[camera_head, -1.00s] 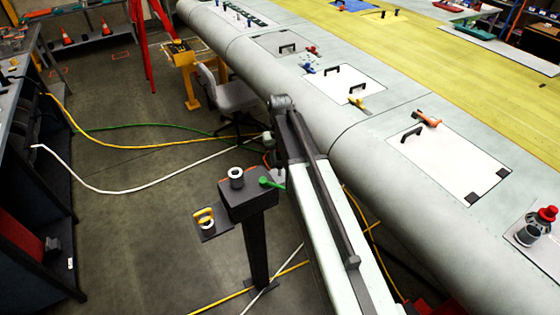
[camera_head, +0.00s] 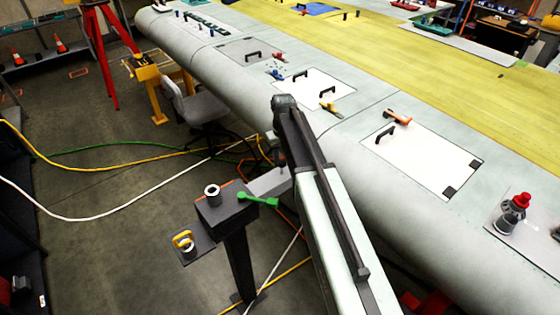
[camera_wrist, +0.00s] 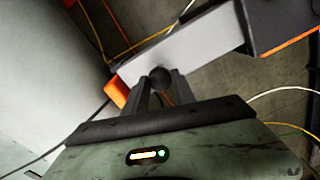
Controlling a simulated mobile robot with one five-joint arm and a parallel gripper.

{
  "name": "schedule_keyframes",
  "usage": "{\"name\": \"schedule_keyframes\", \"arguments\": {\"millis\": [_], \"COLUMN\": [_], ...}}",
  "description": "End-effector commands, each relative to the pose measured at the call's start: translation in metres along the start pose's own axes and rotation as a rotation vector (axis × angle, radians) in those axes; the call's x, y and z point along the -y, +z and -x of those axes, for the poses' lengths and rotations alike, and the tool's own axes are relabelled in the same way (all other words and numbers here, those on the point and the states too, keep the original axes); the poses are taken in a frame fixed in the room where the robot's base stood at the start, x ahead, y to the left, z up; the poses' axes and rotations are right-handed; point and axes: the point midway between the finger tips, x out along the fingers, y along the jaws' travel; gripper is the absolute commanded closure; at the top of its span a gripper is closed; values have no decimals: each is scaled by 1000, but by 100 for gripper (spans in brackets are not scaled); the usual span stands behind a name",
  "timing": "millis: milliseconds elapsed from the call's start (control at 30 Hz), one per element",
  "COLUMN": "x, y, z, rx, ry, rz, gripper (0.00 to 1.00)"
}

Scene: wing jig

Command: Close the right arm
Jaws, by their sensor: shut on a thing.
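A grey swing arm (camera_head: 268,184) extends from the dark post's head (camera_head: 222,208) toward the wing's front edge. It also shows in the wrist view (camera_wrist: 200,42), with an orange tip (camera_wrist: 115,91) close to the pale wing surface. A dark ball knob (camera_wrist: 160,77) stands on this arm. My gripper (camera_wrist: 161,88) is shut on the knob, one finger on each side. In the head view my own arm hides part of the gripper and the knob.
A green handle (camera_head: 258,199) and a white-topped cylinder (camera_head: 212,191) are on the post's head. A small shelf (camera_head: 193,252) holds a yellow item. The wing (camera_head: 420,230) fills the right. Cables and a grey chair (camera_head: 200,105) occupy the floor on the left.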

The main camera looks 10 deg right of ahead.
Motion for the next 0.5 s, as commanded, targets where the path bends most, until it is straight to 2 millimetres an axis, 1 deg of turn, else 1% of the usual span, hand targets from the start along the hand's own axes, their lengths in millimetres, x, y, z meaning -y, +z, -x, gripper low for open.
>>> {"name": "schedule_keyframes", "arguments": {"millis": [33,233,267,300,333,500], "x": [-5,-2,-1,0,0,6], "y": [-1,-2,-2,-2,-2,-2], "z": [0,1,1,0,0,0], "rx": [-3,-4,-4,-5,-4,-3], "ry": [12,15,15,14,14,11], "rz": [-3,3,3,4,6,12], "gripper": [100,100,61,50,47,47]}}
